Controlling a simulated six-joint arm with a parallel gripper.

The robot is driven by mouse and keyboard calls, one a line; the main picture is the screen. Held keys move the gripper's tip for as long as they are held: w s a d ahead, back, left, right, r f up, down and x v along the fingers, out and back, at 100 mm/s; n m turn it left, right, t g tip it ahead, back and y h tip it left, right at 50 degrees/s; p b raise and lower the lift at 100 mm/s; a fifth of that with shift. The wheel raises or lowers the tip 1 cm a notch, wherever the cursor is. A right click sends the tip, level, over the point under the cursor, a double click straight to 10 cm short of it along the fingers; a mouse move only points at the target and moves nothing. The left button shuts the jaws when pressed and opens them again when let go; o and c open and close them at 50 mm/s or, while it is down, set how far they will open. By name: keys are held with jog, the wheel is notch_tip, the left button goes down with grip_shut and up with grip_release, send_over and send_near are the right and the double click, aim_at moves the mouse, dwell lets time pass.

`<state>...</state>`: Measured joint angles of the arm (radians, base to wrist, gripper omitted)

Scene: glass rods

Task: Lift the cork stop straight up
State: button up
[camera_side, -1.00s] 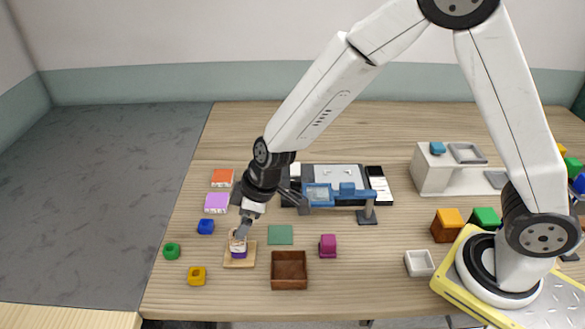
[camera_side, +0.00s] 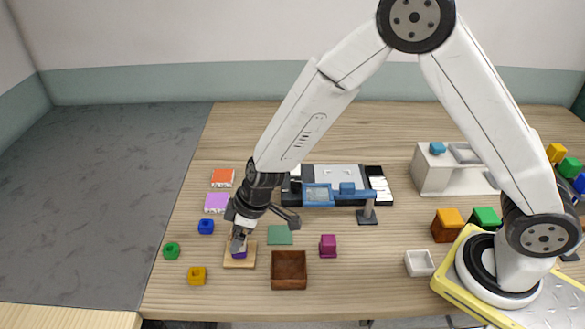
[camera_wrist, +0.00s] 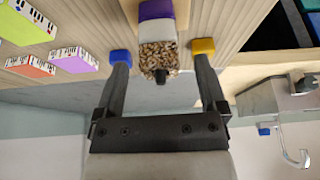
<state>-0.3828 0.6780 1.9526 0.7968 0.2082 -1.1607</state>
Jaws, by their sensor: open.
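The cork stop (camera_wrist: 158,58) is a speckled brown block with a small dark knob on its end, seen in the wrist view. It sits on a white and purple piece (camera_wrist: 156,12), on a small wooden base (camera_side: 239,263) in the side view. My gripper (camera_wrist: 162,62) is open, with one finger on each side of the cork stop and a visible gap on both sides. In the side view my gripper (camera_side: 239,238) points down over the base and hides most of the cork stop.
A brown open box (camera_side: 289,271) and a green tile (camera_side: 280,235) are close on the right. A blue-framed stand (camera_side: 345,194) is behind.

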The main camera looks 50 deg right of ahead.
grip_shut()
jog(key=shift+r, duration=0.15)
jog(key=shift+r, duration=0.95)
jog(key=s+d+r, duration=0.5)
jog(key=s+r, duration=0.5)
jog(key=s, duration=0.3)
jog(key=shift+r, duration=0.4)
